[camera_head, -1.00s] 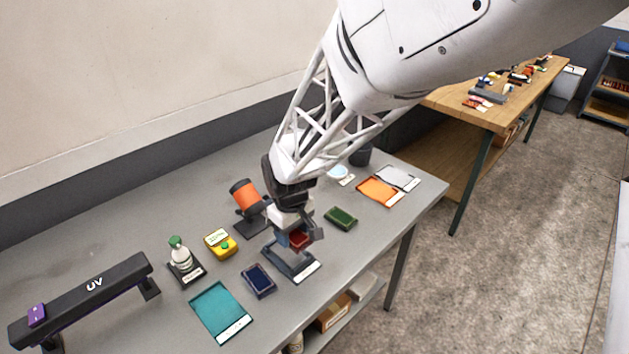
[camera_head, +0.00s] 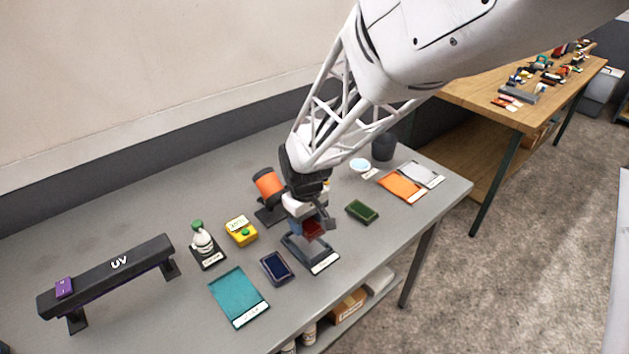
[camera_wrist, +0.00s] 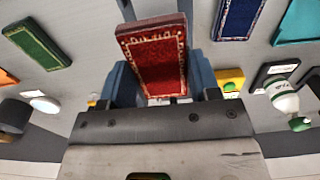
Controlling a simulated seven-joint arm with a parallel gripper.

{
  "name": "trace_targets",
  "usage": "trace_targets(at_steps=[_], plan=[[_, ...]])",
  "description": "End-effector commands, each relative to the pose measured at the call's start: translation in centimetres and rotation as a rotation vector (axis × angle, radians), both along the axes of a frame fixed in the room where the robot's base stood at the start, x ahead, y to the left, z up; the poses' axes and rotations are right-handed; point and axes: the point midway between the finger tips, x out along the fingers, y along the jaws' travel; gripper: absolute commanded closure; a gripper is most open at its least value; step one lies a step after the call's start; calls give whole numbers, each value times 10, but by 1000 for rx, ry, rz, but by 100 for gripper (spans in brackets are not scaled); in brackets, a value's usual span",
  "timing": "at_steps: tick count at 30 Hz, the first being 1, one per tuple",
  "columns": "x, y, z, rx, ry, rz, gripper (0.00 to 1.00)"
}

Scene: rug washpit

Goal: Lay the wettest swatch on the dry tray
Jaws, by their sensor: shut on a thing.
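My gripper (camera_head: 309,222) is shut on a red swatch (camera_wrist: 155,65) with a pale patterned border. In the head view the red swatch (camera_head: 315,230) is held over a dark grey stand (camera_head: 296,250) with a white label; I cannot tell if they touch. A dark blue swatch (camera_head: 277,267) lies left of the stand, and a green swatch (camera_head: 362,211) lies right of it. A teal tray (camera_head: 236,293) is at the front left. An orange tray (camera_head: 401,186) and a grey tray (camera_head: 428,174) are at the far right. Their labels are too small to read.
A yellow device (camera_head: 241,231), a white bottle with a green cap (camera_head: 202,240) and an orange cylinder on a stand (camera_head: 268,188) stand behind. A black UV bar (camera_head: 112,270) is at the left. A dark cup (camera_head: 383,146) and a pale round dish (camera_head: 360,166) are at the back right.

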Motion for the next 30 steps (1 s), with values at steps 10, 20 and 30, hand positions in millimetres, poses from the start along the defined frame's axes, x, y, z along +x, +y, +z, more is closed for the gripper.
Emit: trace_targets(at_steps=[10, 20, 30], plan=[[0, 0, -24, -1, 2, 0, 67], [0, 0, -42, -1, 1, 0, 67], [0, 0, -46, -1, 1, 0, 67]])
